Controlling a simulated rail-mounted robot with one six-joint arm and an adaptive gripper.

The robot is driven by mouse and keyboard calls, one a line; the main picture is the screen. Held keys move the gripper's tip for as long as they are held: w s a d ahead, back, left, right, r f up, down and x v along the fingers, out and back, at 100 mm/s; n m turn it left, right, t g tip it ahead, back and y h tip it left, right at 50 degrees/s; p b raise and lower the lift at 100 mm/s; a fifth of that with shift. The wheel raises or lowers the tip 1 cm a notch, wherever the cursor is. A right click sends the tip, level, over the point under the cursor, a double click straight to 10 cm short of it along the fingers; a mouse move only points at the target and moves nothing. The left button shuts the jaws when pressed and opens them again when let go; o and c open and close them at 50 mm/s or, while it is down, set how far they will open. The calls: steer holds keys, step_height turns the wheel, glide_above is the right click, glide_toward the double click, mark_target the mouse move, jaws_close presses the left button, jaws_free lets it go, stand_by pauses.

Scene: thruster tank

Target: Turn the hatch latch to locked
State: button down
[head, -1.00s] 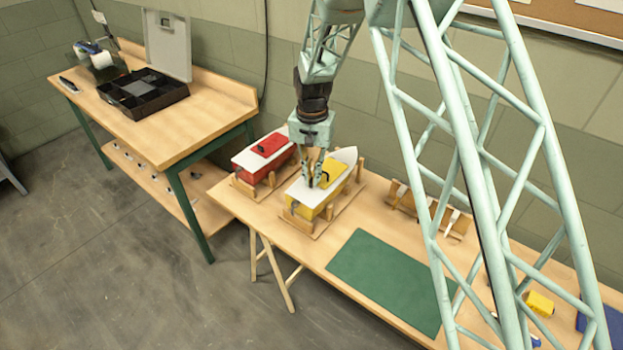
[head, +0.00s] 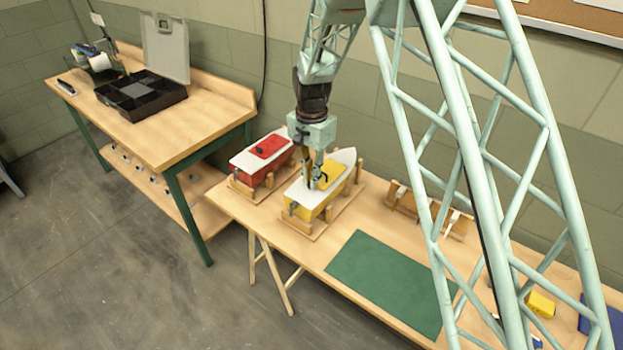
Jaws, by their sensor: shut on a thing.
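A boat model with a white deck and yellow hull (head: 309,205) sits in a wooden cradle on the near bench. Its yellow hatch (head: 331,176) is on the deck. My gripper (head: 315,184) points down at the hatch's left part and is shut on the latch, which is small, dark and mostly hidden by the fingers. I cannot tell the latch's exact angle. A second boat with a red hull and red hatch (head: 268,146) stands in its own cradle to the left, apart from my gripper.
A green mat (head: 390,281) lies on the bench to the right. A wooden rack (head: 430,211) stands behind it, and a yellow block (head: 541,304) lies farther right. A black open case (head: 141,98) is on the left workbench.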

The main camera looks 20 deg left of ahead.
steer(key=c, duration=2.8)
jaws_free()
steer(key=shift+r, duration=0.1)
step_height(320, 180, up, 12)
steer(key=shift+f, duration=0.1)
